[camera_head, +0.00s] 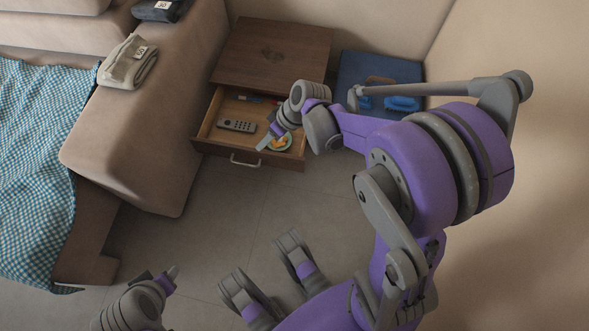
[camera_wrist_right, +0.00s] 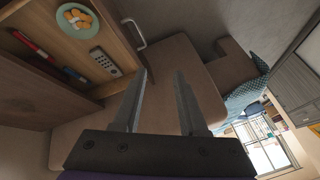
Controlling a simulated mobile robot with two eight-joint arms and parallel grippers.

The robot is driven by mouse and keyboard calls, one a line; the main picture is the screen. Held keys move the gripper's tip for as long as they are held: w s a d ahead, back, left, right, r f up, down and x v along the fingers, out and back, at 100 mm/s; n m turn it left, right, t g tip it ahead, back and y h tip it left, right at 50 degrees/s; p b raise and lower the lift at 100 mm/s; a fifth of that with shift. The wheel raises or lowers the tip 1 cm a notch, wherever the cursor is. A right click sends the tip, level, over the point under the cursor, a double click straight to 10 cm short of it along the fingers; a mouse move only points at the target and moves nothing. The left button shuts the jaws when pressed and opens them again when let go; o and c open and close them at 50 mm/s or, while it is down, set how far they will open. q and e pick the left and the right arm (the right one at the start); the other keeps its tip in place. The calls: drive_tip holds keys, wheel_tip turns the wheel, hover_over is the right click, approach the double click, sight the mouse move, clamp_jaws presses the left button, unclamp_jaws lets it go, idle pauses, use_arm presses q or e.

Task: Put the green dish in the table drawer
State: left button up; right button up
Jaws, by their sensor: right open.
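The green dish (camera_head: 284,146) lies in the open table drawer (camera_head: 211,116), near its front right corner, with orange pieces on it. In the right wrist view the dish (camera_wrist_right: 67,27) rests on the drawer floor, clear of my fingers. My right gripper (camera_head: 266,141) is over the drawer, just left of the dish in the head view, and hides part of it. In the right wrist view this gripper (camera_wrist_right: 158,95) is open with nothing between its fingers. My left gripper (camera_head: 171,274) is low at the bottom left, far from the drawer; its finger gap is unclear.
A grey remote (camera_head: 237,126) and pens (camera_head: 250,98) also lie in the drawer. The wooden table top (camera_head: 272,55) is clear. A sofa (camera_head: 150,120) stands to the left. Blue slippers (camera_head: 402,103) sit on a blue mat (camera_head: 375,68) to the right. Floor before the drawer is free.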

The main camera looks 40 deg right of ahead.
drive_tip(key=s+a+r+m+h, duration=0.1)
drive_tip(key=s+r+h, duration=0.1)
drive_tip(key=s, duration=0.6)
drive_tip(key=s+a+r+m+h, duration=0.2)
drive_tip(key=s+r, duration=0.1)
drive_tip(key=s, duration=0.5)
drive_tip(key=shift+s+a+r+t+h, duration=0.2)
drive_tip(key=shift+s+r+t+h, duration=0.1)
drive_tip(key=shift+s, duration=0.1)
